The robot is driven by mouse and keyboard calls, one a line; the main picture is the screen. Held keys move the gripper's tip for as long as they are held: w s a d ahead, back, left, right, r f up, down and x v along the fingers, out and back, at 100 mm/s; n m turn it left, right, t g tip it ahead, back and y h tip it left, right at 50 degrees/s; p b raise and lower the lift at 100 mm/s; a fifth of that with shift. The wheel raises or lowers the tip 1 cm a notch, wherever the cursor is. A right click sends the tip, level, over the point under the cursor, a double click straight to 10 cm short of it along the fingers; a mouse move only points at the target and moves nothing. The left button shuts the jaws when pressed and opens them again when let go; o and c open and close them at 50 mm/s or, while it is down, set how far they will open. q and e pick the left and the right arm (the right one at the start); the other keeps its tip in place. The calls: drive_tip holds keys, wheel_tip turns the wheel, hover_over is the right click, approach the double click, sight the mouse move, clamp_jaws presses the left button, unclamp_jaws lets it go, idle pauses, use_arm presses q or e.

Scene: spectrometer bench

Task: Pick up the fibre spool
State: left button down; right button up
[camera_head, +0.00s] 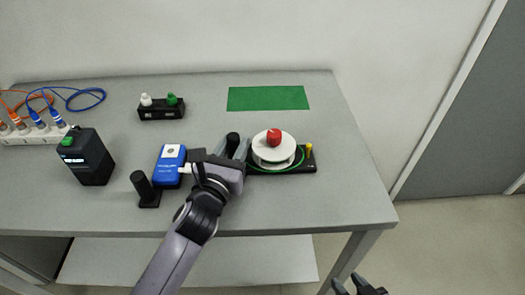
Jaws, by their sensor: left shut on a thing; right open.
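The fibre spool (264,158) is a white flanged reel with a red knob (274,137) on top. It sits upright on a black base plate (304,166), with a green fibre curving around its lower front. My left gripper (234,147) is just left of the spool. Its fingers are on either side of a black post (233,138), and it appears shut on that post, not on the spool. The post's lower part is hidden by the gripper. My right gripper (347,283) is open and empty at the bottom edge, beyond the table's front right.
A blue device (168,164) and a black post on a foot (144,188) stand left of my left gripper. The green mat (268,98) behind is bare.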

sight(232, 136)
use_arm(q)
wheel_tip(232, 136, up, 6)
drive_tip(key=shift+f+p, duration=0.15)
drive_tip(key=shift+p, duration=0.7)
wheel_tip(232, 136, up, 14)
drive_tip(key=shift+r, duration=0.2)
drive_tip(key=shift+f, duration=0.1)
drive_tip(key=shift+f+b, duration=4.25)
drive_tip(key=shift+f, duration=3.45)
drive_tip(key=shift+f+b, duration=1.3)
drive_tip(key=shift+f, duration=0.9)
